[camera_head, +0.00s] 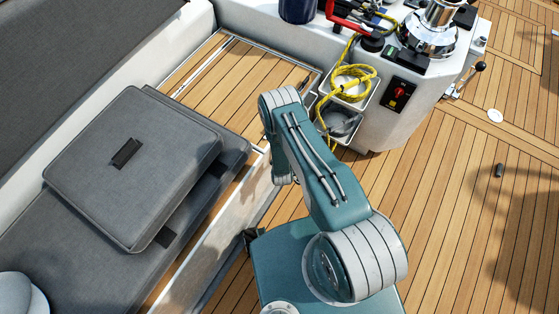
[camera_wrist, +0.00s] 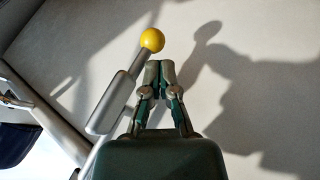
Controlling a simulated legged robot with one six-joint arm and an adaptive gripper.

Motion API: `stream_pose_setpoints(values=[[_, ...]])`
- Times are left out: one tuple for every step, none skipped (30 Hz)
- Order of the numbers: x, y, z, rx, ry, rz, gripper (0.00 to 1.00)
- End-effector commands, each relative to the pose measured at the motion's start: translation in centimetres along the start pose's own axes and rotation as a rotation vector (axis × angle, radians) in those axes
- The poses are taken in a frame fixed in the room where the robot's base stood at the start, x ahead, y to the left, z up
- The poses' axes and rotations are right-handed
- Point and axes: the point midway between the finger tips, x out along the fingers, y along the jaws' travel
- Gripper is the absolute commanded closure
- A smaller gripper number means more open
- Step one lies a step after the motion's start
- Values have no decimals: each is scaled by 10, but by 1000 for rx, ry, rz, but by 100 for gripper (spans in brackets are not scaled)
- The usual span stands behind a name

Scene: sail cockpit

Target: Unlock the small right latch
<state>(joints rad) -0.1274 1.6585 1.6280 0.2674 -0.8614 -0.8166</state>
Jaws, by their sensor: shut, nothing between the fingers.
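In the wrist view, my gripper (camera_wrist: 159,68) is shut and empty, its two fingertips together. Just beyond and left of the tips is a grey metal lever (camera_wrist: 110,102) with a yellow ball knob (camera_wrist: 152,40) on its end. In the picture a small gap shows between knob and tips; I cannot tell the depth between them. The lever slants down to the left beside my fingers, over a pale surface. I cannot tell whether this lever is the small right latch. In the head view my arm hides the area around its end, and no latch is clearly seen.
A grey cushion (camera_head: 130,165) lies on the bench at left. Behind my arm are a wooden-slatted seat (camera_head: 215,75) and a white console with a coiled yellow rope (camera_head: 352,78). The wooden deck (camera_head: 440,220) at right is mostly clear. A metal rail (camera_wrist: 45,115) crosses the wrist view's left.

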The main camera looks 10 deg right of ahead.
Motion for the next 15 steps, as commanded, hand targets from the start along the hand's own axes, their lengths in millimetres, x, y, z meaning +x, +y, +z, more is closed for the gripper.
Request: stream_pose_setpoints(values=[[0, 0, 0, -4, 1, 7, 100], [1, 0, 0, -7, 2, 11, 100], [1, 0, 0, -10, 4, 18, 100], [1, 0, 0, -12, 6, 24, 100], [1, 0, 0, -14, 7, 31, 100], [2, 0, 1, -18, 9, 41, 100], [2, 0, 0, -22, 12, 50, 100], [3, 1, 0, -27, 15, 61, 100], [4, 1, 1, -32, 17, 76, 100], [4, 1, 2, -38, 20, 90, 100], [5, 1, 2, -45, 23, 104, 100], [6, 2, 2, -53, 28, 127, 100], [6, 2, 2, -62, 33, 144, 100], [7, 2, 2, -69, 37, 162, 100], [8, 5, 2, -65, 36, 160, 100]])
